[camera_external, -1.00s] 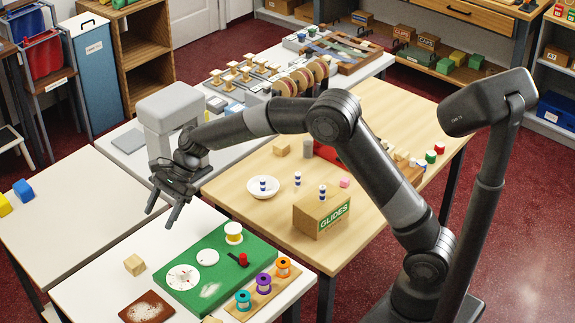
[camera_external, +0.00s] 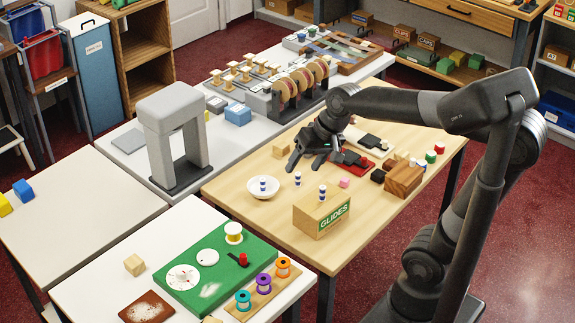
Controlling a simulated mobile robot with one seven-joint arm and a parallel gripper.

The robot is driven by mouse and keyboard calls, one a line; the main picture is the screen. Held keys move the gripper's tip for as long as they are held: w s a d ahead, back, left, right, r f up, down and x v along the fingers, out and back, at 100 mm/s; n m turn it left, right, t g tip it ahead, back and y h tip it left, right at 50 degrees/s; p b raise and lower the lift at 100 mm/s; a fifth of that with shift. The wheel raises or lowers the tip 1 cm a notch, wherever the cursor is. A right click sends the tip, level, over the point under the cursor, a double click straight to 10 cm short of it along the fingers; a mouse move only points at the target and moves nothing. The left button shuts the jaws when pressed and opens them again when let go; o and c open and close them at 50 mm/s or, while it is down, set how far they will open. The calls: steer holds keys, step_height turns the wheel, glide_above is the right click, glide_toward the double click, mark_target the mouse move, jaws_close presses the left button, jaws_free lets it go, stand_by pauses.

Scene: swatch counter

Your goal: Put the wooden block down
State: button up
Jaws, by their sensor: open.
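A small pale wooden block (camera_external: 281,150) sits on the wood-topped table (camera_external: 262,222), just left of my gripper. A similar wooden block (camera_external: 135,264) sits on the white table at the front left, beside the green board. I cannot tell which of them the task names. My gripper (camera_external: 304,168) is open over the wooden table, pointing down, with no block visible between its fingers. I cannot tell its exact height above the tabletop.
A white dish (camera_external: 263,187) with a striped spool, a GLIDES box (camera_external: 321,213), a pink cube (camera_external: 344,183) and a red tray (camera_external: 357,164) stand near my gripper. A grey arch-shaped stand (camera_external: 160,140) rises at left. The wooden table's left front is clear.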

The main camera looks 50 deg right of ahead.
steer(key=s+d+f+n+t+h, duration=0.1)
steer(key=s+d+n, duration=0.3)
steer(key=s, duration=0.6)
steer(key=d+f+h, duration=0.1)
steer(key=d, duration=0.1)
steer(key=shift+s+d+f, duration=0.3)
steer(key=shift+s+f, duration=0.05)
stand_by(0.4)
